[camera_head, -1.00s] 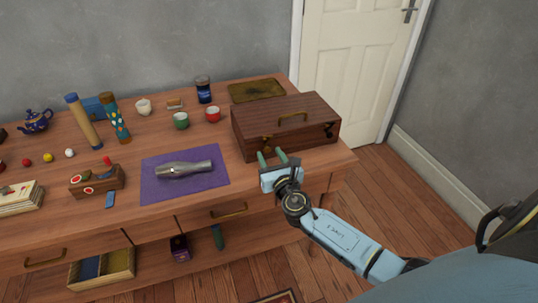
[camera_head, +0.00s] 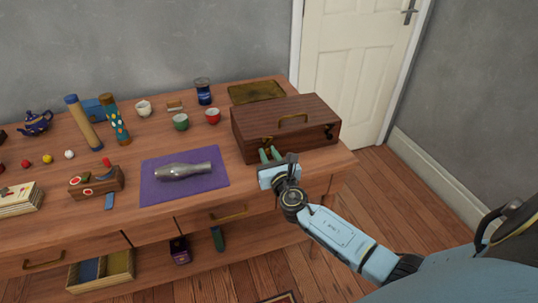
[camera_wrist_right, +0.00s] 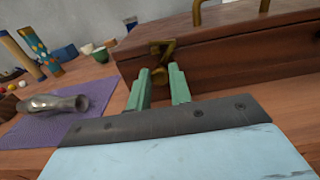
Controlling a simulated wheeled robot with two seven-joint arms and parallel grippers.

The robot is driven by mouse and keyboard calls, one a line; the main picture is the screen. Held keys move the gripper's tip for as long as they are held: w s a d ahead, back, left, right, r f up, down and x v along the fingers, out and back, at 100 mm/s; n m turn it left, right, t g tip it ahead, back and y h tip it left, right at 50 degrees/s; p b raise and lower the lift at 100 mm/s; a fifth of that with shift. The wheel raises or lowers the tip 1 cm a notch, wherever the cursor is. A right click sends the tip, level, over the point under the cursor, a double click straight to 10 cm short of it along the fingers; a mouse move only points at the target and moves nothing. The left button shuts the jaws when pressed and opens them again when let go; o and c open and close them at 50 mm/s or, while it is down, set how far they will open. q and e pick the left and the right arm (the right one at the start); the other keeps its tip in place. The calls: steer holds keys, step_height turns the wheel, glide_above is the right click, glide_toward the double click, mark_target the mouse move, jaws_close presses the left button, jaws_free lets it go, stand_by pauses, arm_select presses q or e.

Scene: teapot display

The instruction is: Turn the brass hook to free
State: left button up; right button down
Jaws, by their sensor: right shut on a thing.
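A brown wooden box (camera_head: 285,130) with a brass handle on its lid stands at the right end of the table. A brass hook (camera_wrist_right: 162,50) is on its front face, towards the left; it also shows small in the head view (camera_head: 267,141). My right gripper (camera_head: 268,154) is at the box's front, its green fingers reaching to the hook. It is shut on the hook, whose lower part is partly hidden by the fingertips in the wrist view. A second brass fitting (camera_head: 329,133) shows at the front's right side. My left gripper is not in view.
A purple mat (camera_head: 150,192) with a metal vase-like object (camera_head: 183,171) lies left of the gripper. A green cup (camera_head: 181,121), a red cup (camera_head: 213,116) and a dark blue jar (camera_head: 203,91) stand behind. The tabletop's right front corner is clear.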

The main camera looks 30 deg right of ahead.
steer(key=m+b, duration=0.3)
steer(key=m, duration=0.5)
steer(key=shift+f+m+b, duration=0.15)
steer(key=shift+m+b, duration=0.15)
steer(key=shift+b, duration=0.1)
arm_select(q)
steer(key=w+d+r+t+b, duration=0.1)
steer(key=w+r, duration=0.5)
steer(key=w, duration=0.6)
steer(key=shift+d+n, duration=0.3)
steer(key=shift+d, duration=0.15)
arm_select(e)
steer(key=shift+m, duration=2.1)
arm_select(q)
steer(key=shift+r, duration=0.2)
arm_select(e)
steer(key=c, duration=1.3)
jaws_free()
